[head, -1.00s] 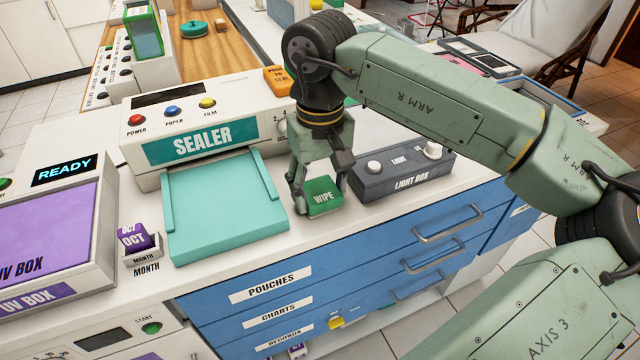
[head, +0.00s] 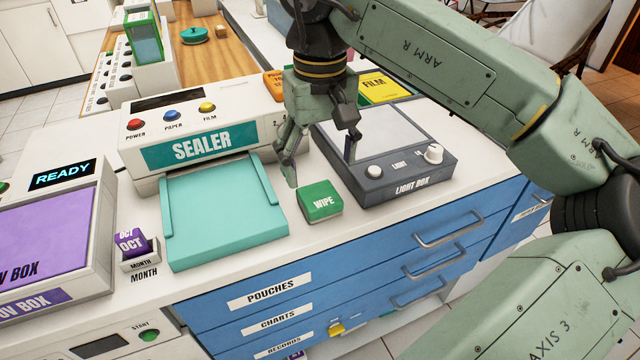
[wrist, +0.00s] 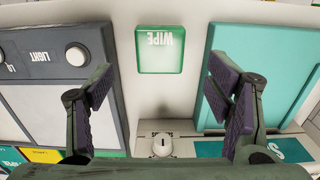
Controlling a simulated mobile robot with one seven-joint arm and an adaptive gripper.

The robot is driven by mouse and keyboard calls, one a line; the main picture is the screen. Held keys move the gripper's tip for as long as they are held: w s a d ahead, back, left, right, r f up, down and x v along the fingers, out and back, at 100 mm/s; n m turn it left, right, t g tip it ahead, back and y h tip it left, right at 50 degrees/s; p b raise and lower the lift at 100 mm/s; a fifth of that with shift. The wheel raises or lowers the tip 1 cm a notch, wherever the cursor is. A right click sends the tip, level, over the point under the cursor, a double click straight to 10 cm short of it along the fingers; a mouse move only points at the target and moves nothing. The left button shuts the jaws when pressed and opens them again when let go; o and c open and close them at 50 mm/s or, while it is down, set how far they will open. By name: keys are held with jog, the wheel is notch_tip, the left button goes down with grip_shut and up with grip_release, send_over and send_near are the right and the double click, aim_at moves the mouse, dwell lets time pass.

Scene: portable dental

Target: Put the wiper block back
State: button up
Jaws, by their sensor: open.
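The wiper block (head: 321,203) is a green block with a white WIPE label. It sits on the white counter between the sealer's teal tray and the light box, near the front edge. It also shows in the wrist view (wrist: 161,48), ahead of the fingertips. My gripper (head: 318,158) is open and empty, above and behind the block and apart from it. In the wrist view my two fingers (wrist: 162,95) are spread wide with bare counter between them.
The sealer (head: 200,141) with its teal tray (head: 222,213) stands left of the block. The light box (head: 398,181) stands to the right, with a yellow FILM box (head: 383,88) behind it. Blue drawers (head: 340,275) are below the counter edge. The month block (head: 132,241) stands farther left.

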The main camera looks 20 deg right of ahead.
aim_at(320, 196)
notch_tip(320, 196, up, 6)
jog(key=shift+f, duration=0.25)
jog(key=shift+c, duration=0.6)
dwell(1.4)
